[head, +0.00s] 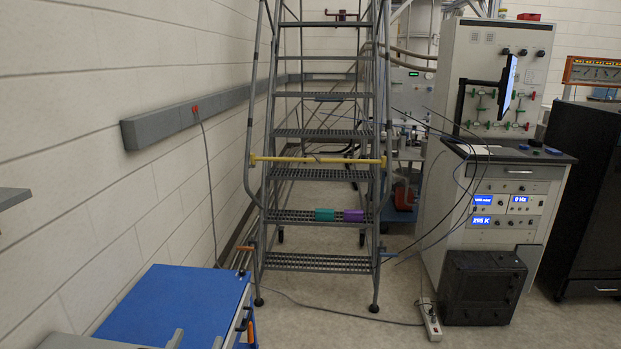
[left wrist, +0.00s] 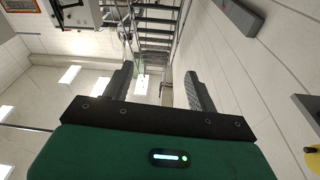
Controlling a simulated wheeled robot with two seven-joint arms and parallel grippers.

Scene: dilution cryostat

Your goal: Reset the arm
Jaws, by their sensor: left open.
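My left gripper (head: 196,341) shows only at the bottom edge of the head view, in front of the blue cart top. In the left wrist view my left gripper (left wrist: 160,74) has its two dark fingers spread apart. Nothing is between them. Its green body with a lit strip fills the bottom of that view. The gripper touches nothing that I can see. My right gripper is in neither view.
A blue-topped cart (head: 172,300) stands at the lower left. A grey step ladder (head: 318,262) with a yellow bar (head: 317,160) stands ahead. A control cabinet (head: 504,205) and black box (head: 482,288) are at right. A power strip (head: 429,318) and cables lie on the floor.

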